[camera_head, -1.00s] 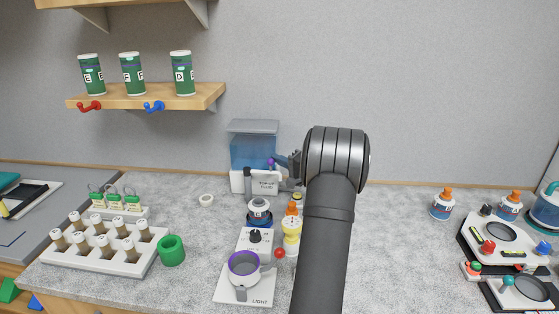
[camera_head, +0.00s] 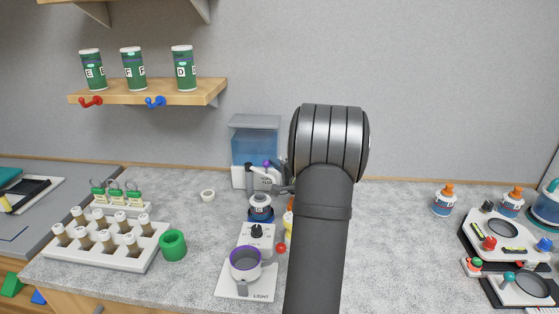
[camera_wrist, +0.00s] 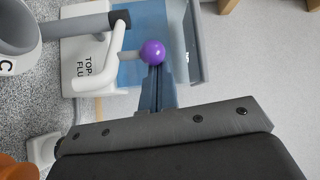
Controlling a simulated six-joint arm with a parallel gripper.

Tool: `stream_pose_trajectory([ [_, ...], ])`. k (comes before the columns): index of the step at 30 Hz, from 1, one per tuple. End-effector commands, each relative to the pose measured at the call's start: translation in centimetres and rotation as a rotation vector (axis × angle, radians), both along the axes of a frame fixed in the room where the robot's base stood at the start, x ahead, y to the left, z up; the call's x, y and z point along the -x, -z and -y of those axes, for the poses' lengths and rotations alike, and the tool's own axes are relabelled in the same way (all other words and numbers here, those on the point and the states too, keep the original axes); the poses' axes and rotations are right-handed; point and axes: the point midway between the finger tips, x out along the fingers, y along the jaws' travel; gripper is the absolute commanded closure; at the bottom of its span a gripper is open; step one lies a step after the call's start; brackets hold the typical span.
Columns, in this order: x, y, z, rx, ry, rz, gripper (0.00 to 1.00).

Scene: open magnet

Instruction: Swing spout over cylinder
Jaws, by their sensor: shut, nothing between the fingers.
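A dispenser with a translucent blue tank (camera_head: 254,147) and a "TOP-UP FLUID" label stands against the back wall. Its white spout (camera_wrist: 104,58) crosses in front of the label. It has a purple ball knob (camera_wrist: 152,52), which also shows in the head view (camera_head: 267,163). My gripper (camera_wrist: 155,72) is shut and empty, its blue-grey fingertips at the knob, touching or very close. In the head view my arm partly hides the gripper. A grey-white round vessel (camera_head: 260,207) on a blue base stands in front of the dispenser; I cannot tell if it is the cylinder.
A white panel marked "LIGHT" (camera_head: 233,287) with a purple-rimmed cup (camera_head: 245,260) lies in front. A yellow bottle (camera_head: 288,228) is partly hidden by my arm. A green ring (camera_head: 173,246) and a vial rack (camera_head: 70,252) are left.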

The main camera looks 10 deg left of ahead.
Motion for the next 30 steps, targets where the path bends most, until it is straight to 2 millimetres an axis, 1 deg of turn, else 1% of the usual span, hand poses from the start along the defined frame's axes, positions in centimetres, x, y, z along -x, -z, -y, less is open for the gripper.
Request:
stream_pose_trajectory([
  [3,1.2,-0.1,-0.6,0.0,-0.002,0.0,1.0],
  [12,3.3,0.0,-2.3,0.0,-0.002,-0.001,1.0],
  [23,4.9,0.1,-4.2,0.002,-0.015,-0.001,1.0],
  [30,5.1,0.2,-4.5,0.0,-0.015,-0.002,1.0],
])
